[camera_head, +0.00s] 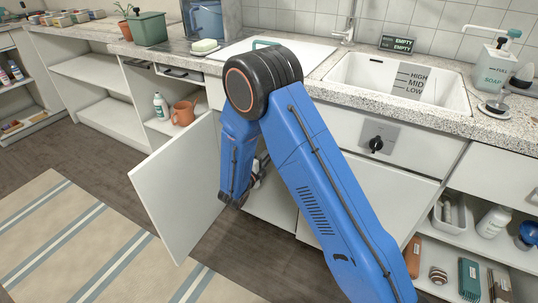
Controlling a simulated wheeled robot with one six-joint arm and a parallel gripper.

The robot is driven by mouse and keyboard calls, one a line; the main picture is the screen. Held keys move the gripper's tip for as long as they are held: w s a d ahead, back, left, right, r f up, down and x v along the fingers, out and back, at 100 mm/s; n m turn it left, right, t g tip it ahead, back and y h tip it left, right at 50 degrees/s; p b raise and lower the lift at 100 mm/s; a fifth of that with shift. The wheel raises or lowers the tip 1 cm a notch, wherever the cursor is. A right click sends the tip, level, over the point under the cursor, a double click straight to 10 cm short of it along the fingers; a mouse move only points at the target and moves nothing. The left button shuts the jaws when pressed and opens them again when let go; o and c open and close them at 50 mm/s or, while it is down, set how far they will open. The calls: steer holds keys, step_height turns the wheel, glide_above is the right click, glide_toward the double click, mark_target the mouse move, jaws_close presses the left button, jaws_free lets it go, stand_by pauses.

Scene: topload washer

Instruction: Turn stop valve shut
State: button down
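My blue arm reaches down in front of the counter. My gripper (238,198) is at its lower end, dark and small, at the opening of the cabinet under the sink. The white cabinet door (178,190) stands open to the left of it. No stop valve can be made out; my arm hides much of the cabinet interior. A small pale thing (257,170) shows just right of my gripper, too small to identify. Whether the fingers are open or hold anything cannot be seen.
A black knob (376,144) sits on the front panel below the white sink basin (445,97). Right shelves hold bottles and small items. A striped rug (75,245) lies on the clear floor.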

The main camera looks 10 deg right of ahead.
steer(key=c, duration=1.6)
jaws_free()
steer(key=shift+c, duration=0.2)
steer(key=v, duration=1.7)
steer(key=shift+s+a, duration=0.15)
